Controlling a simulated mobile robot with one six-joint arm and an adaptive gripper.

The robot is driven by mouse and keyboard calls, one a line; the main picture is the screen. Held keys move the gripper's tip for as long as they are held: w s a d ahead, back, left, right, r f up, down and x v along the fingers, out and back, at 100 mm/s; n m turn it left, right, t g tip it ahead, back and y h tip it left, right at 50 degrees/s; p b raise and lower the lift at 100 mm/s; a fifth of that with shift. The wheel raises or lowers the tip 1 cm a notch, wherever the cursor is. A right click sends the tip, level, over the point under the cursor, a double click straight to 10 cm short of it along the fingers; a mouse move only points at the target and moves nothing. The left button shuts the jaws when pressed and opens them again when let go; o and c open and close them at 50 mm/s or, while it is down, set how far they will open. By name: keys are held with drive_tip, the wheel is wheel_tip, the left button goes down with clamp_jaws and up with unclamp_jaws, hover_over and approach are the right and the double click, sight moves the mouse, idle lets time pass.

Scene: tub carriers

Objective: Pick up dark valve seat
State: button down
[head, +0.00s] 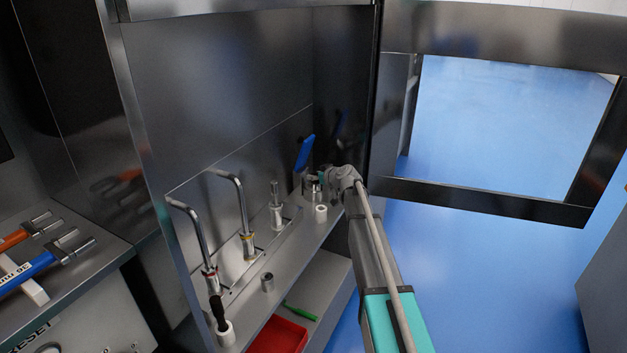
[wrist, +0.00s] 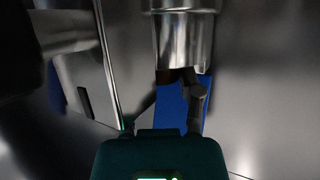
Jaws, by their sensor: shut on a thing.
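My gripper shows in the wrist view (wrist: 180,92), its dark fingers closed in front of a blue piece (wrist: 192,108), beside the end of a shiny metal cylinder (wrist: 185,40). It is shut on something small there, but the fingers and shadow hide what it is. In the head view my gripper (head: 314,178) is over the far end of the shelf, partly hidden by my wrist, with the blue piece (head: 304,152) rising behind it. I cannot clearly make out the dark valve seat. A short grey cylinder (head: 267,282) stands alone on the shelf.
The narrow shelf (head: 290,245) also holds two bent metal tubes (head: 241,205), an upright rod (head: 275,200), a white ring (head: 321,213) and a black-handled piece (head: 217,310). A steel wall stands close behind. A red bin (head: 278,337) lies below.

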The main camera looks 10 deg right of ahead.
drive_tip(key=shift+r, duration=0.1)
wheel_tip(320, 180, up, 3)
drive_tip(key=p, duration=0.3)
drive_tip(key=s+d+r+p, duration=0.1)
drive_tip(key=s+r+p, duration=0.8)
drive_tip(key=s, duration=0.5)
drive_tip(key=shift+r+p, duration=0.4)
drive_tip(key=shift+p, duration=0.1)
